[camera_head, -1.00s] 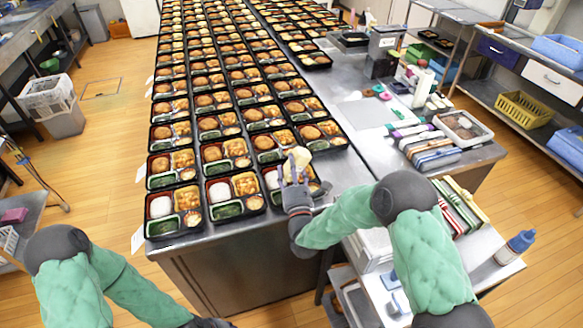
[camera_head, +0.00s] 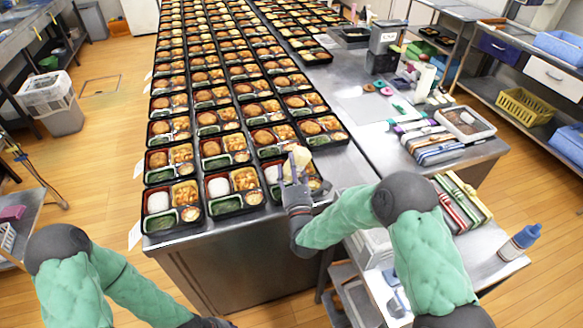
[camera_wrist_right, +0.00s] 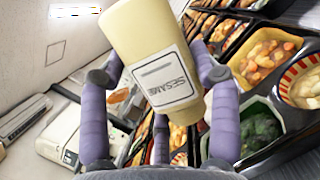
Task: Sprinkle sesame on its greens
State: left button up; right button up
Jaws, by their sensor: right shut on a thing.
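My right gripper (camera_head: 297,180) is shut on a pale yellow sesame bottle (camera_head: 300,157), above the right end of the front tray row. In the right wrist view the bottle (camera_wrist_right: 155,50) sits between the fingers with its SESAME label showing; it is tilted in that picture. The near tray below it (camera_head: 322,193) is partly hidden by the gripper and bottle. Its greens show only in part in the head view; in the right wrist view, dark greens (camera_wrist_right: 260,130) lie in a tray right of the gripper. My left gripper (camera_head: 207,322) is barely in view at the bottom edge.
Many filled bento trays stand in close rows on the steel table (camera_head: 345,165). To the right are folded striped cloths (camera_head: 462,200), a shallow tray (camera_head: 465,124) and a blue-capped bottle (camera_head: 519,243). Bare steel lies right of the front tray row.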

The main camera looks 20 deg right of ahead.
notch_tip(320, 180, up, 3)
jog(key=shift+f+p, duration=0.2)
jog(key=shift+p, duration=0.7)
jog(key=shift+f, duration=0.15)
notch_tip(320, 180, down, 3)
jog(key=b, duration=0.3)
jog(key=shift+f+b, duration=0.2)
jog(key=shift+b, duration=0.2)
jog(key=shift+r, duration=0.1)
notch_tip(320, 180, up, 3)
jog(key=p, duration=0.3)
jog(key=shift+r+p, duration=0.15)
jog(key=shift+p, duration=0.15)
notch_tip(320, 180, down, 4)
jog(key=b, duration=0.3)
jog(key=shift+b, duration=0.4)
jog(key=shift+r, duration=0.2)
